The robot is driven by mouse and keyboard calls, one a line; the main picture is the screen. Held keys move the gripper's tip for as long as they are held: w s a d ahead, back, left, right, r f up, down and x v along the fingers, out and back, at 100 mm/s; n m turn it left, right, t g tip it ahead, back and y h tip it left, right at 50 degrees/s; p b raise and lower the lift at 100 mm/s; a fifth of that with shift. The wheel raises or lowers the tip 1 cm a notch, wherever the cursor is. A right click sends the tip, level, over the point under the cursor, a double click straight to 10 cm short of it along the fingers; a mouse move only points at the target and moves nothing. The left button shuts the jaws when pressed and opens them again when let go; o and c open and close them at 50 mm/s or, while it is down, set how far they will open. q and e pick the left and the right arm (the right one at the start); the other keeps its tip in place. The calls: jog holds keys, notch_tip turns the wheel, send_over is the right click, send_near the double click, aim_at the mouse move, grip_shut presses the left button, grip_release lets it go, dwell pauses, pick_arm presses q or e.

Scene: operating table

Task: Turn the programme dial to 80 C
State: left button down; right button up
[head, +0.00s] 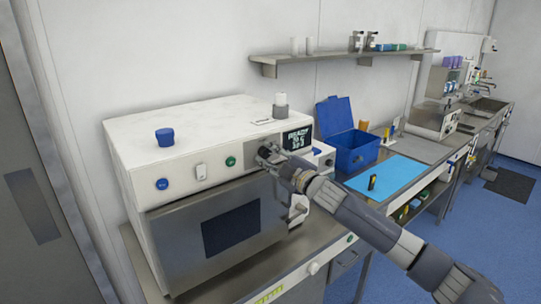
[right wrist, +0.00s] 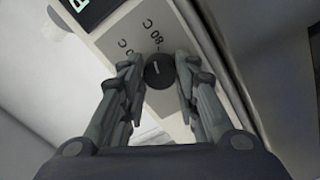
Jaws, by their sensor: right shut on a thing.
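The programme dial (right wrist: 159,70) is a round black knob with a light pointer mark on the machine's front panel. In the right wrist view, printed labels including "80" and "C" stand on the panel beside it. My right gripper (right wrist: 160,72) has its two fingers on either side of the dial and is shut on it. The white machine (head: 190,126) has a display (head: 298,137) reading "READY". My left gripper is not in view.
The machine's metal door (head: 180,245) with a dark window lies below the panel. A blue cap (head: 165,137) and a white-grey container (head: 280,105) stand on top. A blue open box (head: 352,145) and a light blue mat (head: 388,178) are to the right.

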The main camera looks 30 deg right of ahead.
jog(key=shift+m, duration=1.1)
jog(key=o, duration=1.1)
jog(key=shift+s+d+f, duration=0.1)
jog(key=shift+s, duration=1.9)
jog(key=shift+s+d+f, duration=0.1)
jog(key=shift+s+f, duration=0.05)
jog(key=shift+s, duration=1.8)
jog(key=shift+s+d+f, duration=0.1)
jog(key=shift+s, duration=1.9)
